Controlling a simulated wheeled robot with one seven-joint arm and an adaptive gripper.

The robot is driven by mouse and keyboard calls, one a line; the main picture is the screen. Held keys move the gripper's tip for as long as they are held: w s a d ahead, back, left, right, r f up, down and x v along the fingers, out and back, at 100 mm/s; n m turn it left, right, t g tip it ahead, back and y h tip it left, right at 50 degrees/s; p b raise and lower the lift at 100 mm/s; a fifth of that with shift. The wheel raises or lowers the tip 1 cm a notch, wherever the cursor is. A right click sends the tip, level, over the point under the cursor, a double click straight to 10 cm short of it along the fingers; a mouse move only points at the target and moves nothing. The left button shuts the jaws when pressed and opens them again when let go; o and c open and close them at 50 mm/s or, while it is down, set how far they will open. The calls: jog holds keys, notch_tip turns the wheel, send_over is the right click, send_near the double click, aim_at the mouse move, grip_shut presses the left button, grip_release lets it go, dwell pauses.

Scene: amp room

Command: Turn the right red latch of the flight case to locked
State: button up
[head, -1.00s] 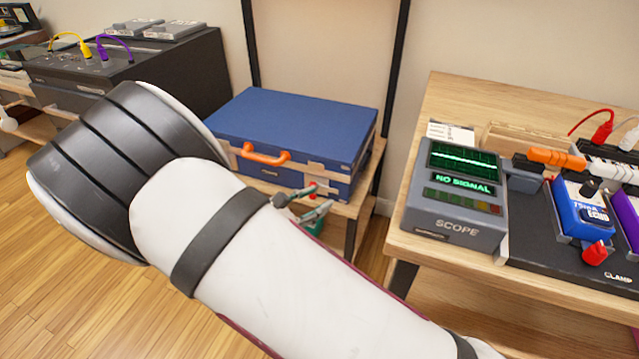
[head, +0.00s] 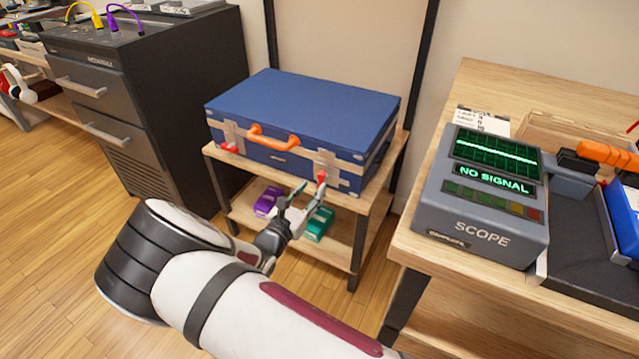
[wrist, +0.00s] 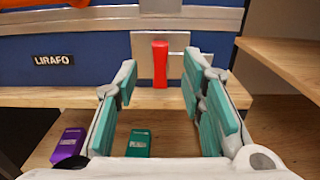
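The blue flight case (head: 305,105) lies closed on a wooden shelf unit, with its front facing me. Its right red latch (head: 321,177) sits on a metal plate near the front right corner. In the wrist view this latch (wrist: 160,63) stands upright, its long side vertical. My gripper (head: 305,191) is open and empty, just in front of the right latch. In the wrist view my gripper (wrist: 163,80) has one teal-padded finger on each side of the latch in the picture, with no visible contact. The left red latch (head: 229,148) looks closer to horizontal.
The orange handle (head: 272,138) is left of the right latch. A purple box (head: 267,202) and a green box (head: 319,223) lie on the lower shelf. The scope table (head: 420,245) stands to the right, a dark cabinet (head: 165,110) to the left.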

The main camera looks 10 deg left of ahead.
aim_at(320, 179)
jog(key=shift+b+x, duration=0.65)
jog(key=shift+x, duration=2)
grip_shut()
